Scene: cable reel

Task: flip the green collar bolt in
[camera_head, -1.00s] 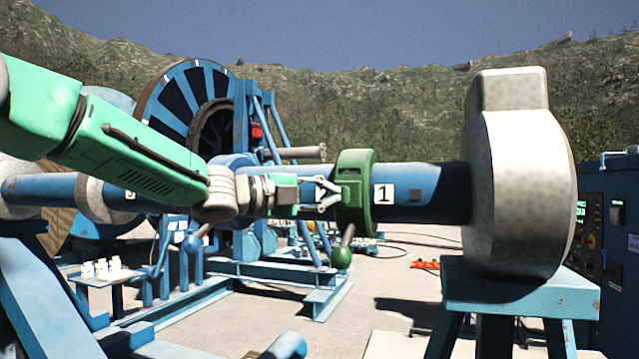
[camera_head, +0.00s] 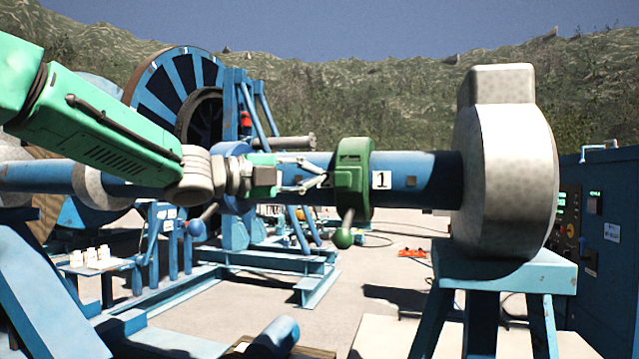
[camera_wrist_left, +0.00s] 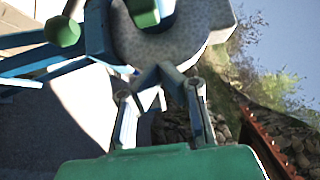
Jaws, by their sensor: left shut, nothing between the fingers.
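The green collar (camera_head: 354,182) sits around the blue shaft (camera_head: 430,182), just left of a label with a 1. Its bolt is a rod that hangs down from the collar to a green ball knob (camera_head: 342,238). My left gripper (camera_head: 326,175) is shut and empty, with its fingertips just left of the collar in the head view; I cannot tell whether they touch it. In the left wrist view my gripper (camera_wrist_left: 158,76) points towards the shaft's grey end weight, and a green ball (camera_wrist_left: 62,32) shows at upper left. My right gripper is not in view.
A large grey weight (camera_head: 505,165) sits at the shaft's right end, above a blue stand (camera_head: 505,272). A second knob, blue (camera_head: 197,230), hangs further left. Blue control cabinets (camera_head: 600,250) stand at the far right. A large cable reel (camera_head: 180,95) stands behind.

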